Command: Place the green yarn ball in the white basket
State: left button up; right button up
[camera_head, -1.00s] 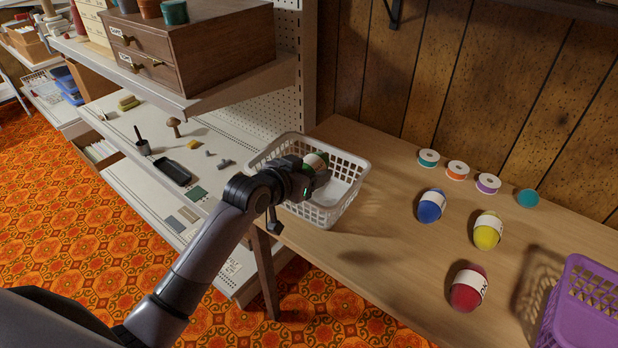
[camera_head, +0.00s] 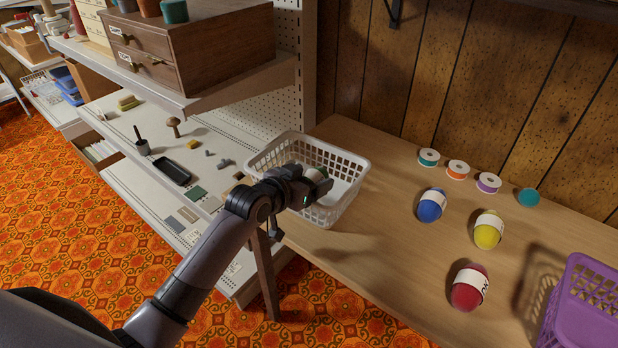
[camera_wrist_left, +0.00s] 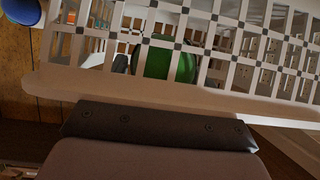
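The white basket (camera_head: 348,205) stands on the wooden table at its left end. The green yarn ball (camera_head: 320,172) shows only as a small patch beside my left gripper (camera_head: 318,186), within the basket's outline. In the left wrist view the green yarn ball (camera_wrist_left: 157,63) shows behind the lattice of the white basket (camera_wrist_left: 60,88). My left gripper reaches across the basket's near-left rim. Its fingertips are mostly hidden, so I cannot tell whether it grips the ball. My right gripper is not in view.
Blue (camera_head: 431,206), yellow (camera_head: 488,230) and red (camera_head: 468,288) yarn balls lie on the table (camera_head: 390,255). Several spools line its back. A purple basket (camera_head: 590,310) stands at the right. A shelf unit with drawers (camera_head: 190,45) is left of the table.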

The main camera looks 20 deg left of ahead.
pick_arm(q)
jog(key=shift+s+f, duration=0.1)
jog(key=shift+f, duration=0.25)
jog(key=shift+r, duration=0.25)
jog(key=r+p+v, duration=0.1)
jog(key=v, duration=1)
jog(key=s+f+n+g+y, duration=0.1)
jog(key=s+f+g, duration=0.1)
jog(key=s+f, duration=1.8)
jog(key=shift+d+g+y, duration=0.3)
jog(key=shift+y, duration=0.1)
